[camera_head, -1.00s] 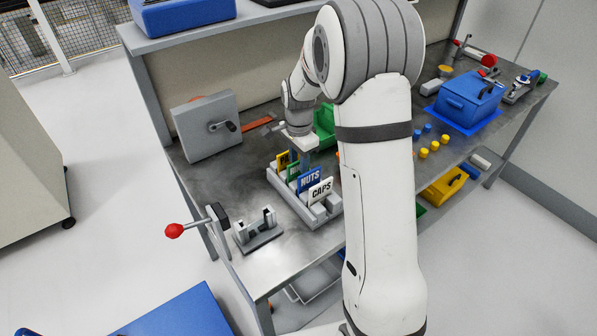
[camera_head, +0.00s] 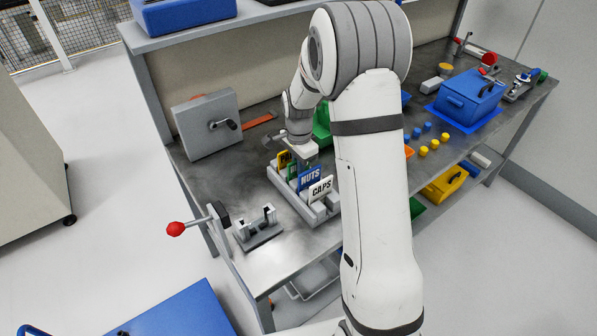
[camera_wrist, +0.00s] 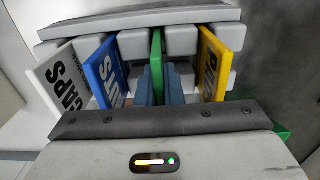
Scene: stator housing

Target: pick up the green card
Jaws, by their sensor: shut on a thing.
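The green card (camera_wrist: 156,50) stands upright in a slot of the grey card rack (camera_wrist: 140,15), between the blue NUTS card (camera_wrist: 105,70) and the yellow card (camera_wrist: 215,62). In the head view it shows as a thin green strip (camera_head: 292,172), partly hidden by its neighbours. My gripper (camera_wrist: 160,84) has its two blue-grey fingers shut on the green card, one on each side. The card's lower part is hidden behind the fingers and gripper body. In the head view my gripper is over the rack (camera_head: 290,203), its fingertips mostly hidden.
The white CAPS card (camera_head: 320,189) stands at the near end of the rack. A grey fixture (camera_head: 259,235) and a red-knobbed lever (camera_head: 176,229) are at the near left. A grey box with a crank (camera_head: 207,127) stands behind. A green bin (camera_head: 322,128) is close behind my gripper.

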